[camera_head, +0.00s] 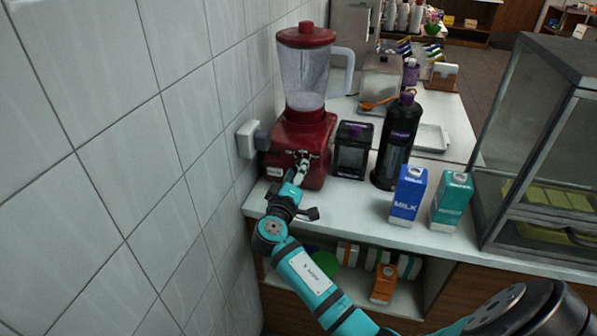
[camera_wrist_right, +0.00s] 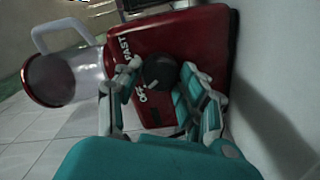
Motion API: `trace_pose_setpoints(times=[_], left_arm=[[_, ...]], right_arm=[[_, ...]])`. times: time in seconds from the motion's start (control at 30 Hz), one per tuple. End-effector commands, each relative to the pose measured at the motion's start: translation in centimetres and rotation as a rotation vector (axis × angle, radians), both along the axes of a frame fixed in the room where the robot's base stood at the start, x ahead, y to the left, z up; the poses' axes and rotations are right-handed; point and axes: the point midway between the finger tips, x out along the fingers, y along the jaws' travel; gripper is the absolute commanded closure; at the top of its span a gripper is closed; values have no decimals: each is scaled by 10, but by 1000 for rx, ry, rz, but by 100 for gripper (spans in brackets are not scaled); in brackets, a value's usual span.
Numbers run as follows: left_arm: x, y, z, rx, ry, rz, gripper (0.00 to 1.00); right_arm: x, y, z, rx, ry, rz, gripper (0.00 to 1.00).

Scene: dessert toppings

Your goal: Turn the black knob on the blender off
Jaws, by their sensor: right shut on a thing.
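The red blender (camera_head: 301,142) stands against the tiled wall, with a clear jug and red lid. My right gripper (camera_head: 299,167) is at the blender's front face. In the right wrist view the black knob (camera_wrist_right: 160,71) sits on the red base (camera_wrist_right: 207,45), between my right gripper's fingers (camera_wrist_right: 161,76). In the head view my fingers hide the knob. My left gripper is not in view.
A dark square container (camera_head: 351,150) and a dark bottle (camera_head: 397,140) stand right of the blender. A blue milk carton (camera_head: 408,194) and a teal carton (camera_head: 452,201) are near the counter's front edge. A glass case (camera_head: 540,150) stands at right. The wall is close on the left.

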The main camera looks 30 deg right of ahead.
Motion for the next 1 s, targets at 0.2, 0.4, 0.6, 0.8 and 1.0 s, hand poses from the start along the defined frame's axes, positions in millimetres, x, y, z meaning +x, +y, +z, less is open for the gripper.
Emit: trace_pose_setpoints(times=[0.2, 0.4, 0.6, 0.8, 1.0], left_arm=[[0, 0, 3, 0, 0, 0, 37], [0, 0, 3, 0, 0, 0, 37], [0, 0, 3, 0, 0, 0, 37], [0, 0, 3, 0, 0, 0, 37], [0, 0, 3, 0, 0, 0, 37]], right_arm=[[0, 0, -1, -52, 65, 0, 93], [0, 0, -1, -71, 86, 1, 92], [0, 0, -2, -75, 90, 1, 93], [0, 1, -2, -74, 89, 1, 59], [0, 0, -1, -73, 88, 1, 37]])
